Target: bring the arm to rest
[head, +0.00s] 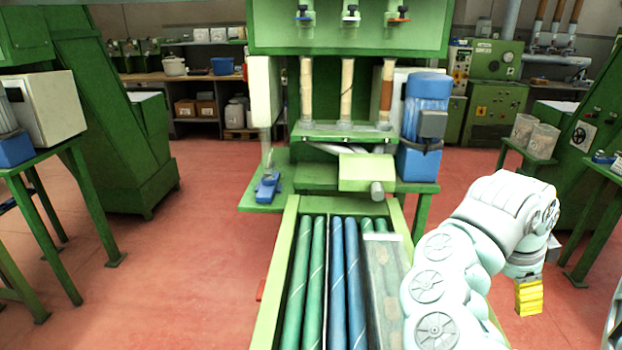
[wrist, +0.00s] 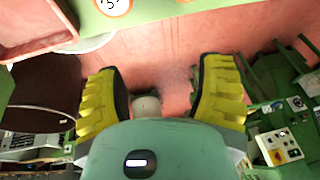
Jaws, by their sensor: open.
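My gripper shows at the right in the head view (head: 529,297), with its yellow fingers hanging down over the red floor. In the wrist view my gripper (wrist: 162,98) has its two yellow ribbed fingers wide apart, with nothing between them. My pale arm curves up from the bottom of the head view and bends down at the right. The gripper is to the right of the green machine's roller bed (head: 335,285) and apart from it. No cork stopper can be made out as held.
A green machine (head: 346,30) with three tubes stands at the centre, with a blue motor (head: 427,105) on its right. A stand with clear containers (head: 534,137) is at the back right. Red floor (head: 205,230) is open at the left.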

